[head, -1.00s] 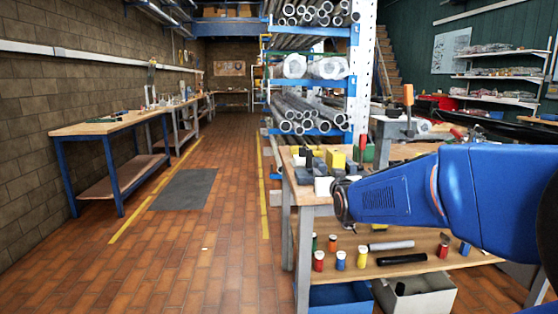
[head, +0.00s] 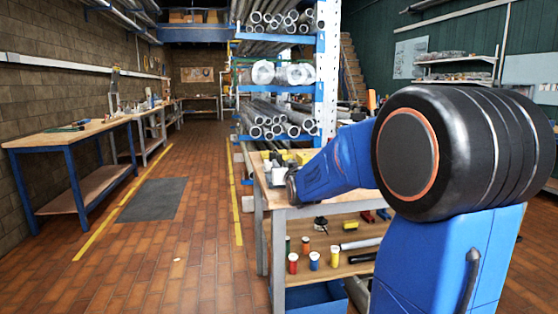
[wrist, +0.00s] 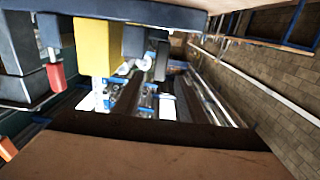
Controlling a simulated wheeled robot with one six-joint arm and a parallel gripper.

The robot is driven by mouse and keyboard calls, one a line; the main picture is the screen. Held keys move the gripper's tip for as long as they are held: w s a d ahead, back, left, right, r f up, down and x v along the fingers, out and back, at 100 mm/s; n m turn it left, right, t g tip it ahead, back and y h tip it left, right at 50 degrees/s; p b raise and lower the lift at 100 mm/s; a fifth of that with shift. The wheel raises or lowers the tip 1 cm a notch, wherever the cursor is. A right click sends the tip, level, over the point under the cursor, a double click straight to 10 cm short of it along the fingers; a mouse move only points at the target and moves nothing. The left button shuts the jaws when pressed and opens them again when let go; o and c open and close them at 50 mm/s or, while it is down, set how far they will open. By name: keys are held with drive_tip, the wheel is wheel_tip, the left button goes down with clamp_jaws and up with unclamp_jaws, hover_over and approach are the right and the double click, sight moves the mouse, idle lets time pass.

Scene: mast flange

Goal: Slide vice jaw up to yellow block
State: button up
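In the wrist view a yellow block (wrist: 95,46) stands at the upper left. A dark grey block (wrist: 132,42) adjoins its right side, and more dark blocks (wrist: 20,45) lie to its left. I cannot tell which of these is the vice jaw. In the head view small yellow and dark pieces (head: 302,156) sit on the far left end of the workbench, partly hidden by my arm. My gripper (head: 292,187) is at that bench end, close to these pieces. Its fingers cannot be made out in either view, nor whether it holds anything.
The workbench (head: 262,186) has a lower shelf (head: 325,268) with several small coloured jars and dark rods. A pipe rack (head: 280,80) stands behind it. Floor to the left is open, with a grey mat (head: 152,199) and a side bench (head: 75,139).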

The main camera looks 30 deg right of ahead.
sight(280, 159)
drive_tip(key=x, duration=0.7)
drive_tip(key=shift+w+d, duration=0.1)
drive_tip(key=shift+w, duration=0.1)
drive_tip(key=c, duration=1)
